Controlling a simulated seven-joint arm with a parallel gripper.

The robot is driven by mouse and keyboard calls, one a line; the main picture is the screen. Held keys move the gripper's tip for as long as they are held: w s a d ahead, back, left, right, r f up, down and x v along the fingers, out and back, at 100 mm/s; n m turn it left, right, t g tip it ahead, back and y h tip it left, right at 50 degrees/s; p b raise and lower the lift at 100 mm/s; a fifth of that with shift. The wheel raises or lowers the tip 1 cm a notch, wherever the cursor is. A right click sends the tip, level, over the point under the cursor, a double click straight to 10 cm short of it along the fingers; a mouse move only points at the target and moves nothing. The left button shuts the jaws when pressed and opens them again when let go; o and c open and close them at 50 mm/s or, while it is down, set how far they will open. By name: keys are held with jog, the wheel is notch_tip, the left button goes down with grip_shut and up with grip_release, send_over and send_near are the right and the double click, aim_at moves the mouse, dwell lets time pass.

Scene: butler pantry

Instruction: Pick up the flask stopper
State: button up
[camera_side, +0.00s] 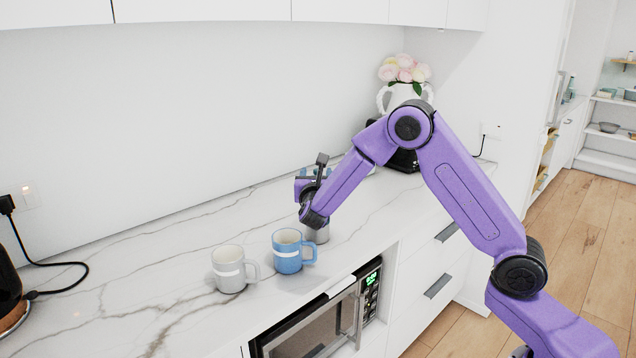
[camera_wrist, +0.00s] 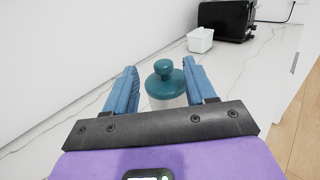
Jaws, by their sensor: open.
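The flask stopper (camera_wrist: 163,72) is teal, with a round knob on a wider disc. The lower part of the flask is hidden behind the gripper's dark bar. In the side view my gripper (camera_side: 308,185) is low over the counter behind the mugs, and my wrist hides the stopper.
A blue mug (camera_side: 287,252) and a pale grey mug (camera_side: 229,270) stand in front of my gripper on the marble counter (camera_side: 130,262). In the wrist view, a pale green container (camera_wrist: 201,40) and a black toaster (camera_wrist: 227,20) are farther back. A white wall runs behind.

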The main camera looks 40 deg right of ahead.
jog(key=x, duration=0.5)
jog(key=shift+s+d+f, duration=0.1)
jog(key=shift+f, duration=0.1)
jog(key=c, duration=1)
